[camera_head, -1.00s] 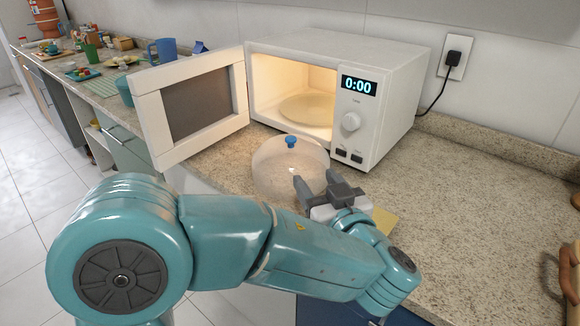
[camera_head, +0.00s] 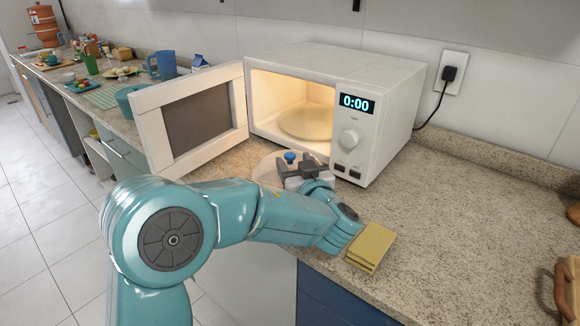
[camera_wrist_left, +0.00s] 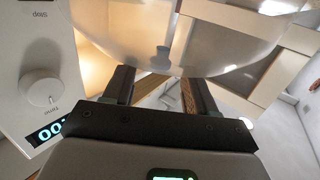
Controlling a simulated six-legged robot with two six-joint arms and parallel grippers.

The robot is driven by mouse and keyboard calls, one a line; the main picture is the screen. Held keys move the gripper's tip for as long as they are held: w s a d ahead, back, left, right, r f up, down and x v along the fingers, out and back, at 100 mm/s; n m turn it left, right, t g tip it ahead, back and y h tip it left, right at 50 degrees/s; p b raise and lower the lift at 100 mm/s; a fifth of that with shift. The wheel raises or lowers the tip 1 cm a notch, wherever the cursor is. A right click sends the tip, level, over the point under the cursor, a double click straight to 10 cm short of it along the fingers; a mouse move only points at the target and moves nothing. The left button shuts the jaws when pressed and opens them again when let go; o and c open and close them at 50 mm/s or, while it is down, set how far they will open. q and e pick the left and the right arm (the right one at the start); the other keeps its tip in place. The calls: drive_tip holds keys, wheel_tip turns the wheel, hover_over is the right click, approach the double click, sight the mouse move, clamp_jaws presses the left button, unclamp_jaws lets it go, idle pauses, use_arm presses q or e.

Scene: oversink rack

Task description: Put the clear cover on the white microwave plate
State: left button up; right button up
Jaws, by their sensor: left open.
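The clear cover (camera_head: 262,167) is a translucent dome with a blue knob (camera_head: 290,157), standing on the counter in front of the open microwave. My left gripper (camera_head: 293,165) is open close to the knob and hides much of the cover. In the left wrist view the cover (camera_wrist_left: 140,25) fills the top, and its knob (camera_wrist_left: 160,60) lies between the lines of my two spread fingers, apart from both. The microwave plate (camera_head: 307,122) lies inside the lit microwave, looking pale yellow. My right gripper is out of view.
The white microwave (camera_head: 390,115) has its door (camera_head: 150,125) swung open to the left. A yellow sponge (camera_head: 372,240) lies by the counter's front edge, near my left arm. The counter to the right is mostly clear, with a wooden-looking item (camera_head: 567,290) at the far right.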

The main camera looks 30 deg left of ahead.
use_arm(q)
drive_tip(key=shift+x, duration=0.85)
clamp_jaws()
drive_tip(key=shift+r, duration=0.15)
